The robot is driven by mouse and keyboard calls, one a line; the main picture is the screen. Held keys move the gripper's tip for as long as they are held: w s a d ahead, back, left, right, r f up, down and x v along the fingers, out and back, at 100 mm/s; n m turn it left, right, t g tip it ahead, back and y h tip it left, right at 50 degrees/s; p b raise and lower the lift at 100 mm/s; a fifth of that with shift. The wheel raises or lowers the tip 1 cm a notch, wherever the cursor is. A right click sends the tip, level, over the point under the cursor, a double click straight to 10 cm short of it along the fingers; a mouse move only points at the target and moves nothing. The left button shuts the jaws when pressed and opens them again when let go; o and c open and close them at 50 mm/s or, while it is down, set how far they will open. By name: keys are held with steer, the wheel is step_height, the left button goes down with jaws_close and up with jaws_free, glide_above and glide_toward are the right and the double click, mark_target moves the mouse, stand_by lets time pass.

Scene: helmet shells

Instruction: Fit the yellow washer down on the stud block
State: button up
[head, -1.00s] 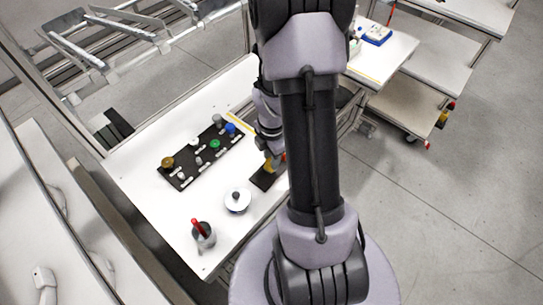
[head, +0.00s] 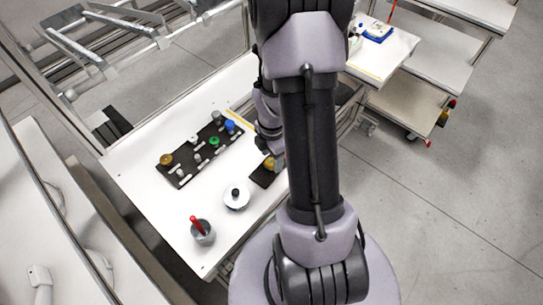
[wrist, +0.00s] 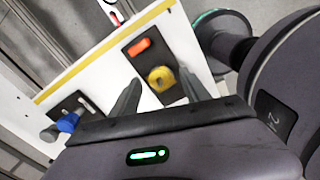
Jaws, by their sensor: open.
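The yellow washer (wrist: 161,79) shows in the wrist view at one end of a small black block (wrist: 134,39), which I take to be the stud block. A pale spot shows in the washer's opening; I cannot tell whether the washer is fully down on a stud. An orange piece (wrist: 139,47) lies toward the block's other end. My gripper (wrist: 160,75) is open, its fingers apart on either side of the washer in that view, with no clear contact. In the head view the black block (head: 263,179) is partly hidden by my arm, with the washer (head: 269,163) just showing.
A long black board (head: 199,154) with several pegs and coloured pieces lies to the left on the white table (head: 150,202). A white round lidded thing (head: 236,200) and a grey cup with a red item (head: 203,233) stand nearer the front. A blue piece (wrist: 68,122) shows lower left.

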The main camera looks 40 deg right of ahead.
step_height(320, 180, up, 17)
steer(key=p, duration=0.6)
steer(key=shift+r, duration=0.2)
steer(key=shift+a, duration=0.1)
steer(key=s+a+r+m+t+b, duration=0.2)
steer(key=a+m+b, duration=0.1)
steer(key=a+m, duration=0.3)
steer(key=s+a+r+m+t+y+b, duration=0.1)
steer(key=s+a+r+m+b, duration=0.1)
steer(key=a+m, duration=0.5)
steer(key=s+a+r+m+t+y+b, duration=0.1)
steer(key=s+a+r+m+t+b, duration=0.1)
steer(key=a+m, duration=0.4)
steer(key=s+a+r+b, duration=0.1)
steer(key=a+r+b, duration=0.1)
steer(key=a, duration=0.3)
steer(key=shift+m+t+b, duration=0.3)
steer(key=shift+b, duration=0.1)
